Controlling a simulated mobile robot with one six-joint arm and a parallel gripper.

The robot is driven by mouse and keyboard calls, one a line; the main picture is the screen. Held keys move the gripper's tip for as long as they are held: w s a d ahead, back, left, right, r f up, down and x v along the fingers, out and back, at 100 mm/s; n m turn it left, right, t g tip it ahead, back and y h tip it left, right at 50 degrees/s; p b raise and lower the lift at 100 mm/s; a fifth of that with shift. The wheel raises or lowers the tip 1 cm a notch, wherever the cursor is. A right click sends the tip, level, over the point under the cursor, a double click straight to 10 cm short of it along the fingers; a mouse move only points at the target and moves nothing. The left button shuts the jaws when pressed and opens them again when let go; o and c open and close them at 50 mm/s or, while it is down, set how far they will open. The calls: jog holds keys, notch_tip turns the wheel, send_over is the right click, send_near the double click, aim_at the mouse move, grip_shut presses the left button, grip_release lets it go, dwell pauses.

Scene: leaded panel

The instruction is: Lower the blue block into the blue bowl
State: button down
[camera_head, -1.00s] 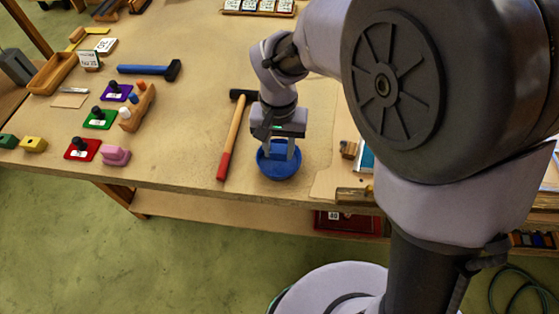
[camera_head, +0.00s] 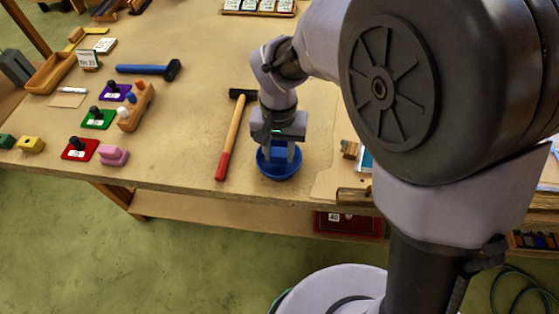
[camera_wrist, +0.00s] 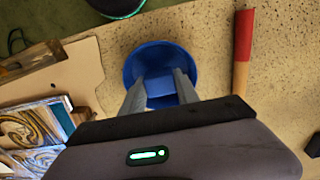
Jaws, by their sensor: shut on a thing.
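The blue bowl (camera_head: 279,172) stands near the front edge of the workbench. It also shows in the wrist view (camera_wrist: 137,62), under my fingers. My gripper (camera_head: 279,155) points down over the bowl. In the wrist view my gripper (camera_wrist: 159,88) is shut on the blue block (camera_wrist: 160,88), which sits between the two fingertips and against the blue of the bowl. I cannot tell whether the block touches the bowl's bottom. In the head view the fingers hide most of the block.
A hammer with a red-ended handle (camera_head: 231,138) lies just left of the bowl. A blue-handled hammer (camera_head: 146,69), a pink block (camera_head: 114,156) and coloured plates with black knobs lie farther left. A small wooden piece (camera_head: 349,149) is to the right. The bench edge is close in front.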

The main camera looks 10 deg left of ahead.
jog(key=shift+f+b, duration=0.65)
jog(key=shift+f, duration=0.25)
dwell(0.3)
jog(key=c, duration=0.8)
grip_release()
notch_tip(320, 180, up, 18)
jog(key=p, duration=0.8)
jog(key=s+d+r+m+t+b, duration=0.1)
jog(key=s+d+t, duration=0.1)
jog(key=s+d, duration=0.2)
jog(key=s+d+r+m+t+y, duration=0.1)
jog(key=s+d+m+t, duration=0.1)
jog(key=s+d, duration=0.2)
jog(key=s+d+r+m+t+y+b, duration=0.1)
jog(key=s+d, duration=0.4)
jog(key=d, duration=0.3)
jog(key=shift+d+r+m+t+b, duration=0.25)
jog(key=shift+d+m+t+b, duration=0.05)
jog(key=shift+d+m+t, duration=0.1)
